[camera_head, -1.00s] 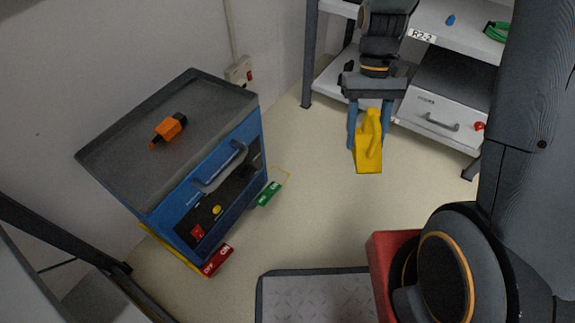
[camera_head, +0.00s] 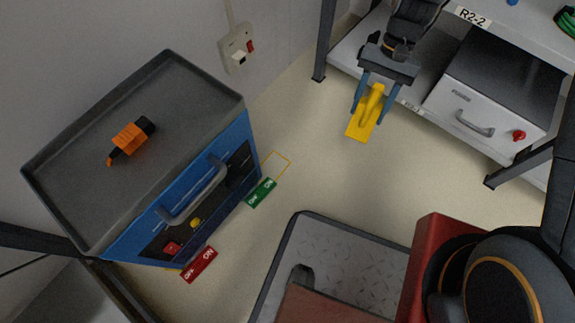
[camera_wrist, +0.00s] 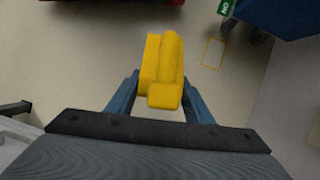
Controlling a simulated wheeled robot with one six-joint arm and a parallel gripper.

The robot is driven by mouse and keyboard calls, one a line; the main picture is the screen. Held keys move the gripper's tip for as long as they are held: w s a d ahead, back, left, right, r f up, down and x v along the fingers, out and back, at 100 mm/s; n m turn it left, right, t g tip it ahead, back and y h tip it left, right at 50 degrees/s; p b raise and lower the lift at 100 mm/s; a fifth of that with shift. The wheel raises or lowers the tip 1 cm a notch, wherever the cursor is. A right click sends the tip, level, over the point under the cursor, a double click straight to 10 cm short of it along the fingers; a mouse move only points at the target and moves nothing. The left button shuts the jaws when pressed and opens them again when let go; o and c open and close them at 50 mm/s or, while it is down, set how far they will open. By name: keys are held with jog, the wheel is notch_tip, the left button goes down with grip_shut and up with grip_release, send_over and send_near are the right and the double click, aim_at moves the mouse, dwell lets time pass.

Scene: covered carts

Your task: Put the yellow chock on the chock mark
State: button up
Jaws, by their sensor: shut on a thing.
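The yellow chock (camera_head: 366,115) is held between the blue fingers of my gripper (camera_head: 374,92), above the floor in front of the shelf. In the wrist view the chock (camera_wrist: 162,70) sits between the fingertips of my gripper (camera_wrist: 160,88). A thin yellow outline on the floor, the chock mark (camera_head: 289,161), lies beside the blue cart's right end, left of my gripper. The outline (camera_wrist: 213,40) also shows in the wrist view, apart from the chock and up to its right. It looks empty where visible; the cart hides nothing else I can tell.
The blue cart (camera_head: 205,190) carries an orange tool (camera_head: 131,138) on its grey tray top. A green tag (camera_head: 261,192) and a red tag (camera_head: 199,264) lie by it. A white drawer unit (camera_head: 470,119) stands on the shelf at right. Floor between chock and mark is clear.

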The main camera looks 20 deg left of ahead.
jog(key=s+a+f+b, duration=0.1)
jog(key=s+a+f, duration=0.2)
jog(key=a+f, duration=0.4)
jog(key=s+a+f+m+b, duration=0.1)
jog(key=s+a+f, duration=0.2)
jog(key=a+f, duration=0.5)
jog(key=s+a+f+m+b, duration=0.1)
jog(key=s+a+f, duration=0.2)
jog(key=a+f, duration=0.4)
jog(key=shift+s+a+f+y, duration=0.15)
jog(key=shift+a+f+y, duration=0.1)
jog(key=shift+y, duration=0.15)
notch_tip(320, 180, down, 6)
jog(key=b, duration=0.3)
jog(key=shift+r, duration=0.2)
jog(key=o, duration=1.3)
